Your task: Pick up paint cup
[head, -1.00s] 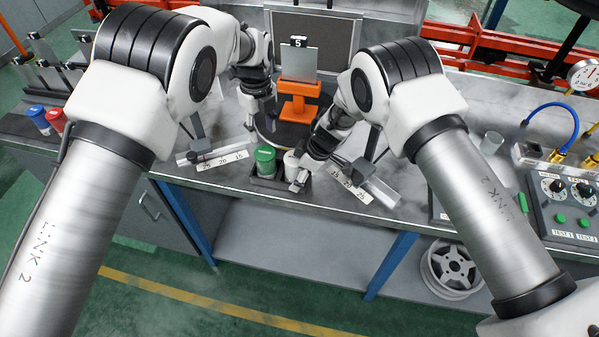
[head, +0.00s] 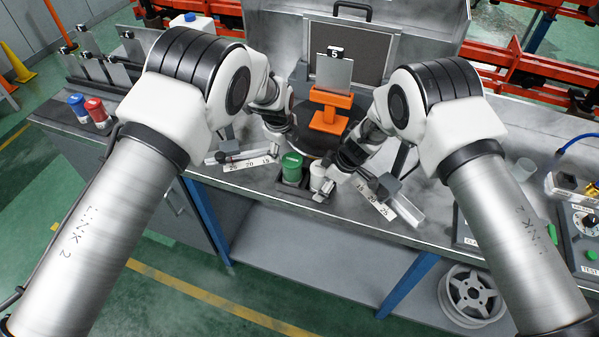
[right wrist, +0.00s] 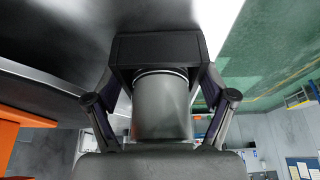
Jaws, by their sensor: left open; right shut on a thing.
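A pale grey cup (head: 317,176) stands in a small black holder (head: 291,191) at the table's front edge, beside a green cup (head: 292,168). My right gripper (head: 322,194) is shut on the pale cup; its fingers partly cover it in the head view. In the right wrist view the same cup (right wrist: 162,108) is a plain grey cylinder between the two fingers, with its far end at the black holder (right wrist: 158,48). My left gripper (head: 288,143) is open and empty, behind the green cup and left of the orange stand.
The orange stand (head: 329,117) with a grey plate marked 5 is behind the cups. Blue (head: 77,106) and red (head: 96,110) cups stand far left. A clear cup (head: 523,171) is at the right.

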